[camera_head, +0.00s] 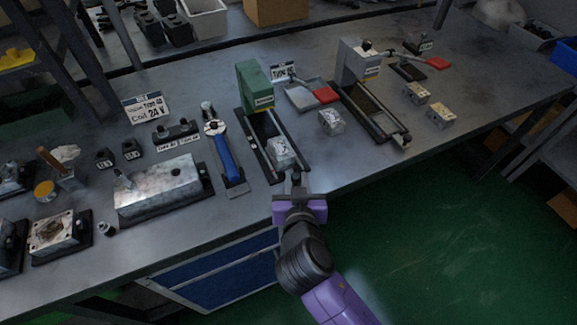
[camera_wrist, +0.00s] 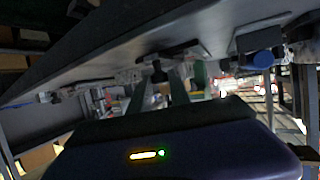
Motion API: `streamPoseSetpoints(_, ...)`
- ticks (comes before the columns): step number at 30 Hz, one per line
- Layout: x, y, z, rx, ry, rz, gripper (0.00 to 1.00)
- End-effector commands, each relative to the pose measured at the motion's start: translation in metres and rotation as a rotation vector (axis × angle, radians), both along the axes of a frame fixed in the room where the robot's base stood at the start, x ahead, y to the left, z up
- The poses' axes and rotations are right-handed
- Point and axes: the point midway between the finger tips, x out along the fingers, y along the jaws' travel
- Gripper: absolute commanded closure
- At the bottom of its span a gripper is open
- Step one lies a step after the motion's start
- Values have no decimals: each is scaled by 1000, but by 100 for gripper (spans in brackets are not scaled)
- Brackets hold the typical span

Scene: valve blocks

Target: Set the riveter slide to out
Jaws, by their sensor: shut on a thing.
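The green upright machine (camera_head: 253,86) stands at the middle of the bench; its label is too small to read. A black railed slide (camera_head: 262,128) runs from it toward the bench's front edge, with a silver block (camera_head: 282,153) near its front end. My gripper (camera_head: 296,183) is at the slide's front end, by the bench edge, shut on what looks like the slide's handle. In the wrist view the fingers (camera_wrist: 165,92) point at a dark knob (camera_wrist: 157,73) just ahead; the contact itself is partly hidden.
A similar grey machine (camera_head: 358,62) with rails stands to the right. A loose silver block (camera_head: 332,121) lies between the two. A blue-handled tool (camera_head: 225,155) lies left of the slide. Right of my arm, in front of the bench, the green floor (camera_head: 450,240) is clear.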

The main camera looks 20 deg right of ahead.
Motion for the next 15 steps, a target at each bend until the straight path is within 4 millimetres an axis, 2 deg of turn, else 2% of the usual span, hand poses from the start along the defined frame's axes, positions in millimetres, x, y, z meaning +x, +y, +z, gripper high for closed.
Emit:
streamPoseSetpoints(6,-16,0,0,1,-1,1,100)
streamPoseSetpoints(15,-19,0,0,-1,2,-1,100)
